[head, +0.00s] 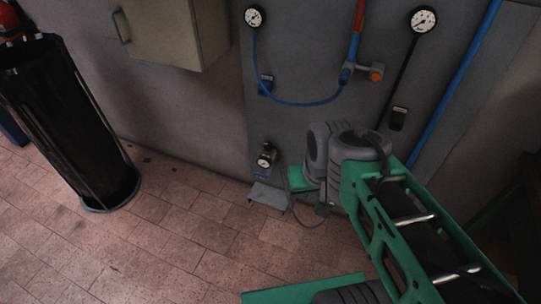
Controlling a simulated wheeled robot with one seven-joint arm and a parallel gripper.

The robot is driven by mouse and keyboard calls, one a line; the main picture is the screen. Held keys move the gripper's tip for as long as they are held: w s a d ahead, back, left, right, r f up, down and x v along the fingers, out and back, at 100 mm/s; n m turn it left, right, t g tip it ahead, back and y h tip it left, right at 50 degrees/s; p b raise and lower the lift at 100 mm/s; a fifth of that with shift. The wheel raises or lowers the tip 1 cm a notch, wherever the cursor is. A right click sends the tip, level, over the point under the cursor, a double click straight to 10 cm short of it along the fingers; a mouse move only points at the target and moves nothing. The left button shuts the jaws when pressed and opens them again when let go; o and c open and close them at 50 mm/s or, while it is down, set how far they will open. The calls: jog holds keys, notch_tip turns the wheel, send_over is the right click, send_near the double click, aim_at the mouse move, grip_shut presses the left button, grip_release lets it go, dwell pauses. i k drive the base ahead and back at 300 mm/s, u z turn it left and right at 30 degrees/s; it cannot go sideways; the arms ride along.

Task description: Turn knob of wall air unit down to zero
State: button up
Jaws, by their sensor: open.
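The wall air unit (266,155) is a small dark fitting with a round pale dial, low on the grey wall panel. I cannot make out its knob or setting at this size. My green and grey arm comes in from the lower right and folds down just right of the unit. A light grey piece at the arm's end, which looks like my gripper (267,196), is just below the unit near the floor. It appears empty and apart from the dial. The fingertips are small and hard to make out.
Two gauges (255,16) (423,20), a blue hose (305,104) and a red-and-blue pipe with an orange-ended valve (376,73) are on the wall above. A beige cabinet (165,32) hangs left. A black bin (72,120) stands on the tiled floor, which is clear lower left.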

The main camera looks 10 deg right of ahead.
aim_at(268, 147)
jog(key=z, duration=0.05)
jog(key=k, duration=0.6)
jog(key=u, duration=0.9)
jog(key=i, duration=1.4)
jog(key=z, duration=0.15)
